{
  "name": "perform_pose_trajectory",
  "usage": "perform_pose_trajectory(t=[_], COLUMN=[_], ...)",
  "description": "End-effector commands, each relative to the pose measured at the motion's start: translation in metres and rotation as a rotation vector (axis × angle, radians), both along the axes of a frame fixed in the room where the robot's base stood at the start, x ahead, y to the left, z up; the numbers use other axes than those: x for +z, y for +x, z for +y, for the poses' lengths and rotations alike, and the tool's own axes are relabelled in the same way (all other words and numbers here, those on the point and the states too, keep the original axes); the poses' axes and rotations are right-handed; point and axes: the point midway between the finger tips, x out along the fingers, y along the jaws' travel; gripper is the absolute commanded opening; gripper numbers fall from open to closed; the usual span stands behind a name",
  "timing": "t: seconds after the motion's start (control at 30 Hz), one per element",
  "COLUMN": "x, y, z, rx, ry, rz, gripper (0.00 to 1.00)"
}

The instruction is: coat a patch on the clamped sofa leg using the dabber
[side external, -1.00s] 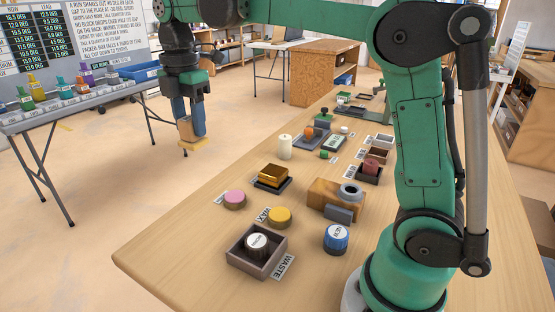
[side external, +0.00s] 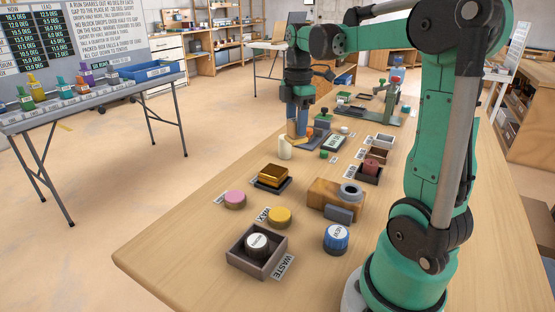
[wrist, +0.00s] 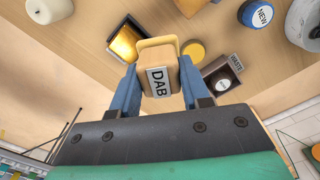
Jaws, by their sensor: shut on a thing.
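My gripper (side external: 298,128) is shut on the dabber, a tan block with a label reading DAB (wrist: 160,80) and a paler pad (wrist: 157,42) at its far end. The blue fingers (wrist: 158,88) grip its sides. In the side view it hangs over the far left part of the table, behind the white candle (side external: 285,151), and is mostly hidden by the fingers. A wooden block with a grey ring and a grey piece at its front (side external: 325,195) sits mid-table; it may be the clamped sofa leg, but I cannot tell.
A gold-topped dark tray (side external: 272,176), pink tub (side external: 235,199), yellow wax tub (side external: 279,216), waste box (side external: 237,262) holding a round tub, and blue NEW tub (side external: 336,238) stand nearby. Small trays (side external: 369,174) line the right. The table's front left is clear.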

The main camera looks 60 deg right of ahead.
Motion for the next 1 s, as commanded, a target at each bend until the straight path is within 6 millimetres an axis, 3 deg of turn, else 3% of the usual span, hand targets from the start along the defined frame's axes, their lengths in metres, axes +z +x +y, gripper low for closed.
perform_pose_trajectory(t=[0.1, 0.3, 0.57, 1.0], x=[-0.010, -0.019, -0.032, -0.071], y=[-0.034, -0.061, -0.063, -0.063], z=[-0.025, -0.039, -0.041, -0.040], rx=[-0.118, -0.207, -0.212, -0.211], ry=[0.000, 0.000, 0.000, 0.000], rz=[0.000, 0.000, 0.000, 0.000], gripper=[0.00, 0.00, 0.00, 0.00])
